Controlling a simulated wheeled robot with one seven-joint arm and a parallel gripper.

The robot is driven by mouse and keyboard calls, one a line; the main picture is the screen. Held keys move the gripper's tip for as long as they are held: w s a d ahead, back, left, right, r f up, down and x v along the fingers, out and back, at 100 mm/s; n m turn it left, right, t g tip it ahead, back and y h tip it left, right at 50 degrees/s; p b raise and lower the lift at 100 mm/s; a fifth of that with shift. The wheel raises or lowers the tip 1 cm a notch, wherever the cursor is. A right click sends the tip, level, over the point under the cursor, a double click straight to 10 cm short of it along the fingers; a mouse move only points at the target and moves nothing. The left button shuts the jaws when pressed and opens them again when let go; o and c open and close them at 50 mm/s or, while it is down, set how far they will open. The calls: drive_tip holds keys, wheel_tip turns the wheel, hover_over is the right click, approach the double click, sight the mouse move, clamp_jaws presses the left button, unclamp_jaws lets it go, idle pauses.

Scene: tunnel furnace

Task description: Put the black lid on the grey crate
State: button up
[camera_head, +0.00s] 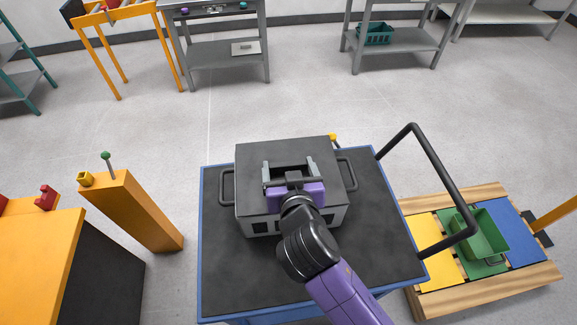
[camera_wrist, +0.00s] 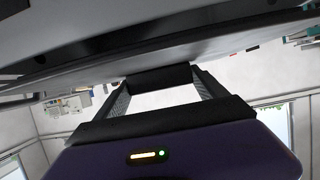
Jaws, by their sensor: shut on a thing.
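The grey crate (camera_head: 300,224) stands on a black-topped cart with a blue edge, dark side handles at its left and right. The black lid (camera_head: 252,160) covers the crate's top and looks roughly lined up with it. I cannot tell whether the lid rests fully on the rim or hangs slightly above it. My gripper (camera_head: 289,171) is over the middle of the lid, shut on its raised handle. In the wrist view, the dark handle bar (camera_wrist: 160,77) lies between my fingers, and the lid's dark surface (camera_wrist: 230,42) spans the top. My gripper hides part of the crate's front.
The cart (camera_head: 226,290) has bare top around the crate and a black push handle (camera_head: 441,170) at right. A pallet (camera_head: 433,303) with a green bin (camera_head: 480,236) stands at right. An orange post (camera_head: 145,212) and bench (camera_head: 38,245) stand at left.

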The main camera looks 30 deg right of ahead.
drive_tip(key=shift+f+b, duration=0.4)
drive_tip(key=shift+f, duration=0.15)
drive_tip(key=o, duration=1.5)
drive_tip(key=shift+c, duration=0.2)
drive_tip(key=shift+r, duration=0.25)
drive_tip(key=v, duration=1.2)
drive_tip(key=shift+r, duration=0.35)
